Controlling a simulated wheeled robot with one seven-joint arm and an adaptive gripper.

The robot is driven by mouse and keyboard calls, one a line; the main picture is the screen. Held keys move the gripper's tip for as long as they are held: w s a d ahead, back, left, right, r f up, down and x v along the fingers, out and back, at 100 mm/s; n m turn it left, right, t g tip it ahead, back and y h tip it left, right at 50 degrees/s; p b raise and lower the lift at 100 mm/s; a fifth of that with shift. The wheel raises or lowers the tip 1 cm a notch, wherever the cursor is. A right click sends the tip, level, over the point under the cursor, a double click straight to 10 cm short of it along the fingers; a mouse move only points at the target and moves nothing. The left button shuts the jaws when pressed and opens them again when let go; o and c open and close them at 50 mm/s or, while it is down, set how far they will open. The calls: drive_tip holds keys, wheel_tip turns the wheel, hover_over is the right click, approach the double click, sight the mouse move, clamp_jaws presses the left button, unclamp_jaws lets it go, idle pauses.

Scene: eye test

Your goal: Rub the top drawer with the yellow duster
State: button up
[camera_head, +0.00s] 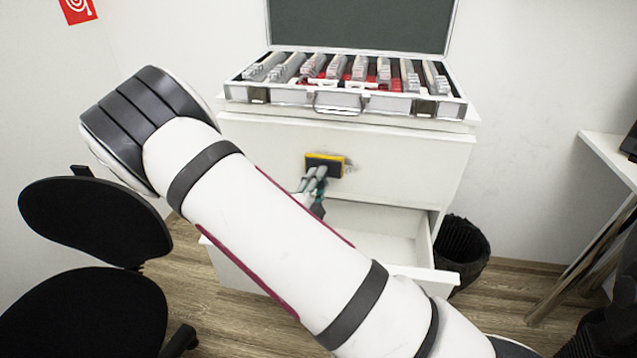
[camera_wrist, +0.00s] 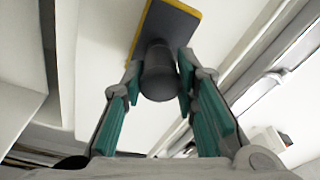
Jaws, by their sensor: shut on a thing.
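The yellow duster (camera_head: 324,159) is a dark block with a yellow edge and a grey handle, close against the front of the top drawer (camera_head: 395,165). In the wrist view the duster (camera_wrist: 172,28) is tilted, its pad toward the white front. My gripper (camera_head: 316,184) is shut on the duster's handle; in the wrist view my gripper (camera_wrist: 160,78) has its teal-padded fingers on either side of the round grey handle. A faint smudge shows on the drawer front just right of the duster. The top drawer is closed. My arm hides the cabinet's lower left part.
An open lower drawer (camera_head: 445,277) juts out below. An open case (camera_head: 390,103) of lens strips stands on the cabinet. A black chair (camera_head: 95,222) is at left, a black bin (camera_head: 462,247) at right, and a white desk (camera_head: 612,153) at far right.

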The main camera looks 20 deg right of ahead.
drive_tip(key=shift+x, duration=0.8)
drive_tip(key=shift+p, duration=0.3)
drive_tip(key=shift+s+d+p, duration=0.7)
drive_tip(key=shift+d+p, duration=0.15)
drive_tip(key=shift+d, duration=0.1)
drive_tip(key=s+d+p, duration=0.1)
drive_tip(key=d+p, duration=0.1)
drive_tip(key=d, duration=0.1)
drive_tip(key=shift+s, duration=0.4)
drive_tip(key=shift+p, duration=0.4)
drive_tip(key=shift+w+a, duration=1)
drive_tip(key=shift+a, duration=0.35)
drive_tip(key=shift+w+a+p, duration=0.2)
drive_tip(key=shift+w+a, duration=0.15)
drive_tip(key=shift+a, duration=0.2)
drive_tip(key=shift+w+a+p, duration=0.2)
drive_tip(key=shift+w+a, duration=0.15)
drive_tip(key=shift+a, duration=0.25)
drive_tip(key=shift+w+r, duration=0.1)
